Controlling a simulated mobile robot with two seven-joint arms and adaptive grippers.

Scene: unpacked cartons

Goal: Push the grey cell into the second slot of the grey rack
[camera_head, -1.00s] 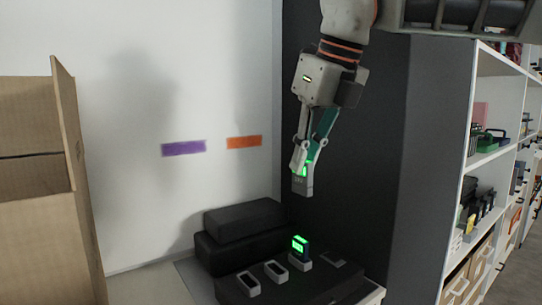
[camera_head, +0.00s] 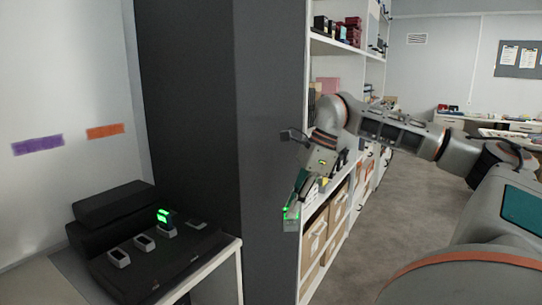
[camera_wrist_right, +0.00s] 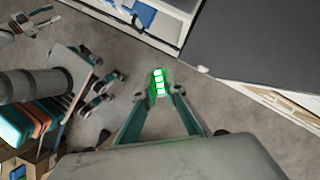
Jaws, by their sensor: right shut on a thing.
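My right gripper (camera_head: 292,207) is shut on the grey cell (camera_head: 291,224), a small grey block with a green light at its top. In the right wrist view, the glowing cell (camera_wrist_right: 159,82) sits between the tips of the right gripper (camera_wrist_right: 162,90). The dark rack (camera_head: 190,262) is at lower left in the head view, with the gripper well to its right and clear of it. Another slot holds a dark cell with a green light (camera_head: 165,217). My left gripper is not in view.
Dark boxes (camera_head: 112,202) are stacked behind the rack. A dark grey partition (camera_head: 200,110) stands between the rack and the shelves with cartons (camera_head: 315,238). A white table edge (camera_head: 205,269) runs below the rack. Open floor (camera_head: 400,210) lies to the right.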

